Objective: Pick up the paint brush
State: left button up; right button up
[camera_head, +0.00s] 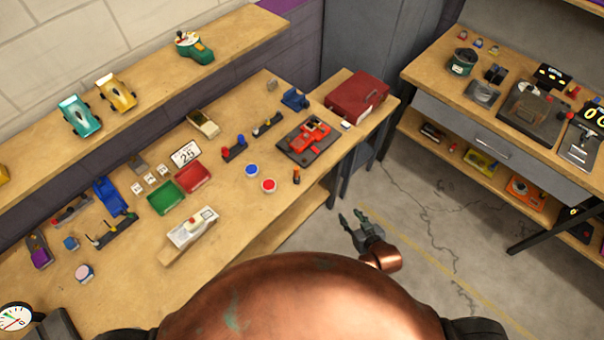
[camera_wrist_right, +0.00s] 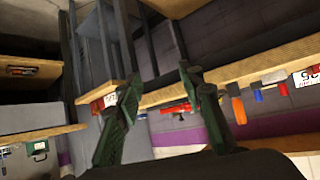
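A small upright orange and dark item (camera_head: 296,176) stands near the workbench's front edge, beside the red paint pot (camera_head: 268,185). It may be the paint brush, but it is too small to be sure. An orange-handled item (camera_wrist_right: 236,106) at the bench edge in the right wrist view looks like the same thing. My right gripper (camera_head: 352,217) is open and empty over the floor, in front of the bench and apart from that item. Its two green fingers (camera_wrist_right: 160,90) stand wide apart in the wrist view. My left gripper is not in view.
The workbench (camera_head: 120,280) also holds a blue paint pot (camera_head: 251,170), a red car on a dark stand (camera_head: 308,136), green (camera_head: 165,198) and red (camera_head: 194,177) trays, and a red toolbox (camera_head: 357,96). Open floor (camera_head: 410,200) lies between it and the right-hand bench (camera_head: 430,75).

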aim_at(298, 175)
jog(key=w+a+r+t+y, duration=0.1)
jog(key=w+a+r+t, duration=0.1)
jog(key=a, duration=0.3)
jog(key=w+a+r+n+t+y, duration=0.1)
jog(key=w+a+r+y, duration=0.1)
jog(key=w+a, duration=0.2)
jog(key=w+a+r+n+t+y, duration=0.1)
jog(key=w+a+r+t+y, duration=0.1)
jog(key=a, duration=0.5)
jog(key=shift+w+r+t, duration=0.25)
jog(key=shift+w+t, duration=0.05)
jog(key=shift+w, duration=0.5)
jog(key=x, duration=0.7)
jog(key=shift+s, duration=0.1)
jog(key=shift+c, duration=0.2)
grip_shut()
